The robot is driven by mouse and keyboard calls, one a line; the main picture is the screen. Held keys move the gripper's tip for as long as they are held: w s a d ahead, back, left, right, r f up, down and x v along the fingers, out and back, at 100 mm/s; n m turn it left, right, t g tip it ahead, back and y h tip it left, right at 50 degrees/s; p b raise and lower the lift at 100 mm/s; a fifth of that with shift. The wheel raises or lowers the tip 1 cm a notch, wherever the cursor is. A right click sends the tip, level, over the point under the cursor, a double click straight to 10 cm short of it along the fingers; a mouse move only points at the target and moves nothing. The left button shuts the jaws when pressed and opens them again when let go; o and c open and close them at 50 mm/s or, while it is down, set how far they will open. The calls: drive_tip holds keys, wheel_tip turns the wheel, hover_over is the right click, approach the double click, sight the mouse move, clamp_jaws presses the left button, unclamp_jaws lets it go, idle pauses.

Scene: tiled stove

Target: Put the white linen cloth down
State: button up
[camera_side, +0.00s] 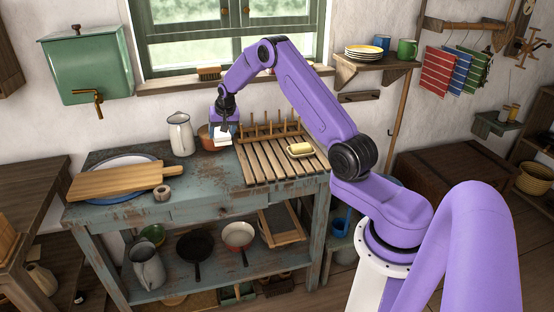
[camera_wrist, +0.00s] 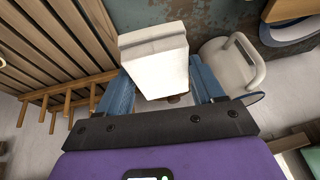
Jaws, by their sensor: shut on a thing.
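The white linen cloth (camera_wrist: 158,62) looks like a folded white block in the wrist view. It sits between the two blue fingers of my gripper (camera_wrist: 162,95), which is shut on it. In the side view the white cloth (camera_side: 221,141) hangs under my gripper (camera_side: 222,132), in front of the copper pot and beside the left end of the slatted drying rack (camera_side: 262,168). I cannot tell whether the cloth touches anything below it.
A white enamel jug (camera_side: 180,134) stands left of my gripper, and a copper pot (camera_side: 204,137) is close behind. A cutting board (camera_side: 115,182) lies over a basin at the left. The worn blue tabletop (camera_side: 205,180) is bare in the middle.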

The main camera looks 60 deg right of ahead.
drive_tip(key=s+a+r, duration=0.1)
drive_tip(key=s+r, duration=0.1)
drive_tip(key=s, duration=1)
drive_tip(key=s+a+r, duration=0.1)
drive_tip(key=s+r, duration=0.1)
drive_tip(key=s, duration=0.9)
approach(256, 160)
drive_tip(key=shift+w+d+f, duration=0.2)
drive_tip(key=shift+w+f, duration=0.5)
drive_tip(key=shift+w, duration=0.2)
drive_tip(key=shift+w+d+f, duration=0.1)
drive_tip(key=shift+w+f, duration=0.05)
drive_tip(key=shift+f, duration=1.5)
drive_tip(key=shift+f, duration=0.1)
drive_tip(key=o, duration=1.1)
drive_tip(key=shift+o, duration=0.2)
